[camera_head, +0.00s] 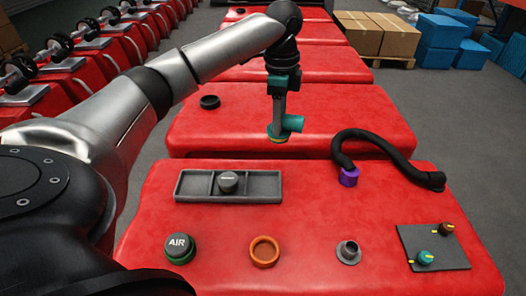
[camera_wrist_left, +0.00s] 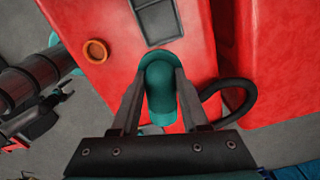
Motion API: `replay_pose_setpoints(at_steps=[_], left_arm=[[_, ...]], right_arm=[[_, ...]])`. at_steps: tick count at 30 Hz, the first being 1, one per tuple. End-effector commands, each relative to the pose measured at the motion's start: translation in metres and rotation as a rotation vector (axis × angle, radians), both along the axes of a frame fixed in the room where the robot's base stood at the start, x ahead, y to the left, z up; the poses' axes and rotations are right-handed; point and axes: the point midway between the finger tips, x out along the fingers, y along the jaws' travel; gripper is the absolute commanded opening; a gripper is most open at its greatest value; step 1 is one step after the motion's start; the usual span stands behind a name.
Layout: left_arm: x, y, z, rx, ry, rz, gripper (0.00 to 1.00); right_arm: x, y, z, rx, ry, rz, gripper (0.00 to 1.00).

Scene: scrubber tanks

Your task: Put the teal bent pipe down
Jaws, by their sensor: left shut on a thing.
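The teal bent pipe (camera_head: 291,123) is in my left gripper (camera_head: 279,112), which points down over the red tanks. In the head view the pipe appears in front of the second red tank top (camera_head: 340,113), beyond the tray on the nearest one. A yellowish ring shows at its lower end. I cannot tell whether it touches anything below. In the left wrist view the pipe (camera_wrist_left: 160,88) sits between the two fingers of the gripper (camera_wrist_left: 158,105), with a finger against each side.
The nearest red tank top (camera_head: 220,225) holds a grey compartment tray (camera_head: 262,187) with a grey knob (camera_head: 228,182), a green AIR button (camera_head: 179,247), an orange ring (camera_head: 264,250), a grey fitting (camera_head: 348,252) and a panel with knobs (camera_head: 445,257). A black hose (camera_head: 385,140) with a purple collar (camera_head: 348,177) arches at right.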

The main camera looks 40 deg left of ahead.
Motion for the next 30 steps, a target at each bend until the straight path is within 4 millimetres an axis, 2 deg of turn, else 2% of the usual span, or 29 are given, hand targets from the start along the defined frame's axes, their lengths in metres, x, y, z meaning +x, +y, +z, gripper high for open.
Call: replay_pose_setpoints(at_steps=[4,8,11,24,27,30], left_arm=[[0.002,0.018,-0.004,-0.001,0.004,-0.086,0.0],[0.002,0.025,-0.006,-0.002,0.007,-0.13,0.0],[0.002,0.026,-0.015,-0.002,0.01,-0.143,0.0],[0.001,0.026,-0.125,-0.001,0.01,-0.144,0.0],[0.002,0.026,-0.14,-0.002,0.007,-0.145,0.0],[0.002,0.026,-0.147,-0.002,0.007,-0.145,0.0]], right_arm=[[0.0,0.0,-0.002,0.0,0.0,0.0,1.0],[0.0,0.0,-0.003,-0.001,0.0,0.0,1.0],[0.0,0.0,-0.006,-0.001,0.0,-0.001,1.0],[0.001,-0.001,-0.035,-0.001,0.0,-0.001,1.0],[0.001,-0.001,-0.038,-0.001,-0.002,-0.003,1.0],[0.004,-0.003,-0.039,-0.003,-0.007,-0.003,1.0]])
